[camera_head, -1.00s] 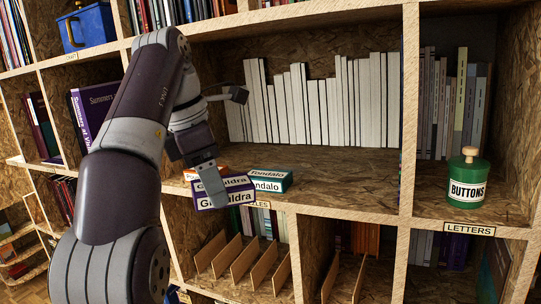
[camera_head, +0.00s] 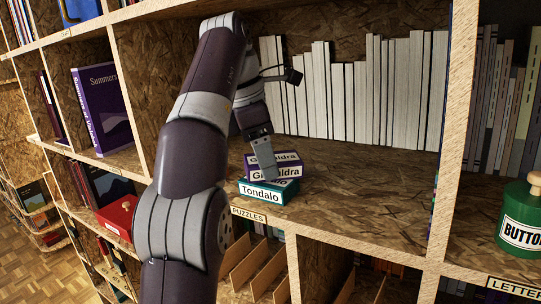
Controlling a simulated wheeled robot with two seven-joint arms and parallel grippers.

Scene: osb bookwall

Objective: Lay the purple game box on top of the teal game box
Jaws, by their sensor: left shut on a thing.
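The teal game box (camera_head: 266,193), labelled Tondalo, lies flat near the front edge of the shelf. The purple game box (camera_head: 286,158), labelled Grimaldra, is level directly over the teal box, set slightly back from its front. It looks in contact with it, but a thin gap cannot be ruled out. My left gripper (camera_head: 268,168) points down and is shut on the purple box, its finger covering part of the label. My right gripper is not in view.
White books (camera_head: 352,95) line the back of this shelf. A wooden upright (camera_head: 446,130) separates it from the bay with the green buttons jar (camera_head: 521,222). The shelf right of the boxes is clear. A PUZZLES label (camera_head: 249,215) is on the front edge below.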

